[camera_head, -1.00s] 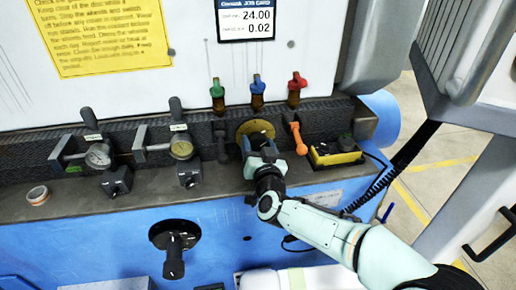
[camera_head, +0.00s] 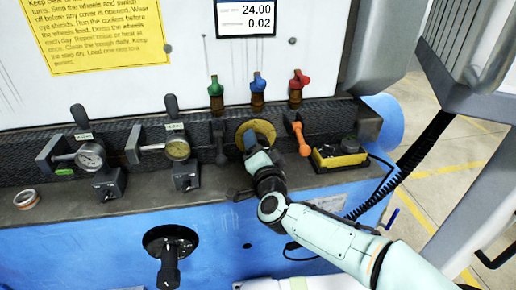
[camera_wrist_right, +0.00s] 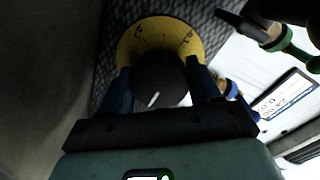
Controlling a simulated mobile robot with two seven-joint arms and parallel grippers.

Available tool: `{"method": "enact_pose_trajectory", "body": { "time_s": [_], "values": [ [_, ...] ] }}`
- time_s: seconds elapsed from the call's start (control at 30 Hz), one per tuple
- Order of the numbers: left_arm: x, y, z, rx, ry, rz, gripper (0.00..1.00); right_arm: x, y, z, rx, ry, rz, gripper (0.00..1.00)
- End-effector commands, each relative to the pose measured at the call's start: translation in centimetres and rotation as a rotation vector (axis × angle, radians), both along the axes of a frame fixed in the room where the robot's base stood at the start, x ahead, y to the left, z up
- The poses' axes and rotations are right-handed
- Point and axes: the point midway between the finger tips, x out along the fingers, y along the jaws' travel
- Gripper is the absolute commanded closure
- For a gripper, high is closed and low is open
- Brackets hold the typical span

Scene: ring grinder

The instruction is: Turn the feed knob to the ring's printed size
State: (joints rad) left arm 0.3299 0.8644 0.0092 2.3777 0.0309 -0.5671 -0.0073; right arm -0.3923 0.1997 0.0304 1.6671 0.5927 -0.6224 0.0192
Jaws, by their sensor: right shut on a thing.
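The feed knob (camera_wrist_right: 158,80) is black with a white pointer line, on a yellow dial with dark marks (camera_wrist_right: 160,38). In the wrist view the pointer line lies toward the lower edge of the knob; the dial figures are too dim to read. My right gripper (camera_wrist_right: 160,88) is shut on the knob, one finger on each side. In the head view the yellow dial (camera_head: 263,127) shows behind my right gripper (camera_head: 254,150), which hides the knob. A small ring (camera_head: 26,199) lies on the ledge at far left; its print is unreadable. My left gripper is in neither view.
A job card (camera_head: 246,18) reads 24.00 and 0.02. Green, blue and red valves stand above the dial. An orange lever (camera_head: 300,138) and a yellow-black box (camera_head: 338,154) are close on the right. Two gauges (camera_head: 90,157) stand left; a black crank (camera_head: 169,262) hangs below.

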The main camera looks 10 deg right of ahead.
Motion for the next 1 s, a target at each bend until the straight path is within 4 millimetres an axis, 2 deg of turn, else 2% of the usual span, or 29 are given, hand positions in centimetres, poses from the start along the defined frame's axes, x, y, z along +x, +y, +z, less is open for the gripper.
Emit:
{"method": "enact_pose_trajectory", "body": {
  "time_s": [0.5, 0.53, 0.57, 0.6, 0.87, 1.0],
  "values": [
    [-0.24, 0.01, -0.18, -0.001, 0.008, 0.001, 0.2, -0.01, 0.03, -0.01, 0.017, 0.001, 0.001, 0.68],
    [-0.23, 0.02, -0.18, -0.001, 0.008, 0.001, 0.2, -0.01, 0.03, -0.01, 0.017, 0.001, 0.001, 0.27],
    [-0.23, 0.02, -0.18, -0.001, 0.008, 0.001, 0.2, -0.01, 0.03, -0.01, 0.017, 0.001, 0.001, 0.18],
    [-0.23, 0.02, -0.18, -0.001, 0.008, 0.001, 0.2, -0.01, 0.03, -0.01, 0.017, 0.001, 0.001, 0.13],
    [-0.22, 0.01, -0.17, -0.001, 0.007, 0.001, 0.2, -0.05, 0.01, 0.0, 0.016, 0.0, 0.0, 0.13],
    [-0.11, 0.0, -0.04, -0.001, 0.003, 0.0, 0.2, -0.87, 0.0, 0.05, 0.017, 0.0, 0.0, 0.13]
  ]
}}
